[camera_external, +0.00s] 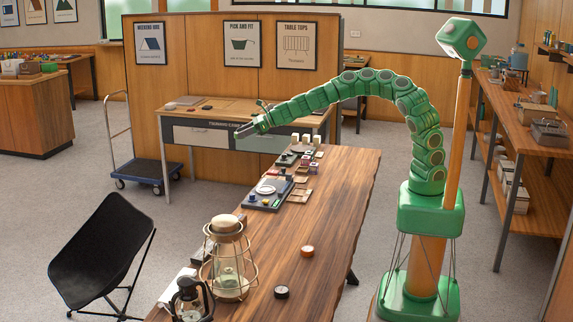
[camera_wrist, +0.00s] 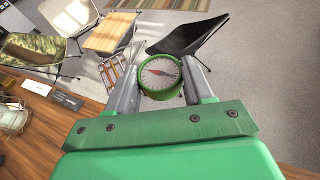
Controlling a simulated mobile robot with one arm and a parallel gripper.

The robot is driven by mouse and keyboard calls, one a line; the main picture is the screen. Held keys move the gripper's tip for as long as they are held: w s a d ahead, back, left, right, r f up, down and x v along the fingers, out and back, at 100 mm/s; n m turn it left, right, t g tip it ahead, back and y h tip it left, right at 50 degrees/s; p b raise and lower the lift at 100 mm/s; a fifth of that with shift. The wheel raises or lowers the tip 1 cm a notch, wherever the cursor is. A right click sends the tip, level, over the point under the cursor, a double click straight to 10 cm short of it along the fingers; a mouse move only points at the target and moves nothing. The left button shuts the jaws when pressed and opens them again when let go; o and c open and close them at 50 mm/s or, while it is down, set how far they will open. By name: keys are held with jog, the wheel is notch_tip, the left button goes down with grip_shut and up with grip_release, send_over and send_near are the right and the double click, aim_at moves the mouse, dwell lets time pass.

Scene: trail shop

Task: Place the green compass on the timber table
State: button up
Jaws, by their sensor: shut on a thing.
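The green compass (camera_wrist: 160,76) is a round case with a white dial and a red needle. In the wrist view it sits between the two grey fingers of my gripper (camera_wrist: 161,68), which is shut on it. In the external view my gripper (camera_external: 246,130) is stretched to the left, above and beyond the long table's left edge; the compass is too small to make out there. The long timber table (camera_external: 335,192) has a brown plank top and fills the middle front. Its brown top also shows at the lower left of the wrist view (camera_wrist: 55,132).
A lantern (camera_external: 229,270) and a black lamp (camera_external: 190,300) stand at the table's near end. The right side is bare. A black chair (camera_external: 100,245) stands left.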

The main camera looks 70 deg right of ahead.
aim_at(307, 275)
jog(key=s+a+f+n+g+y, duration=0.45)
jog(key=s+a, duration=0.55)
jog(key=a, duration=0.4)
jog(key=s+a+f+n+g+y, duration=0.3)
jog(key=s+a+f+n+g, duration=0.25)
jog(key=s+a, duration=0.55)
jog(key=s+a+f+n+g, duration=0.2)
jog(key=s+a+n+g, duration=0.1)
jog(key=s, duration=0.6)
jog(key=s+a+f+n+g+h, duration=0.1)
jog(key=s+a+n+g, duration=0.3)
jog(key=s, duration=0.5)
jog(key=s+a+f+n+g+h, duration=0.1)
jog(key=s+a+f+n+g, duration=0.1)
jog(key=s+a, duration=0.4)
jog(key=s+n+g, duration=0.1)
jog(key=s, duration=0.3)
jog(key=shift+a+f+g, duration=0.3)
jog(key=shift+f, duration=0.1)
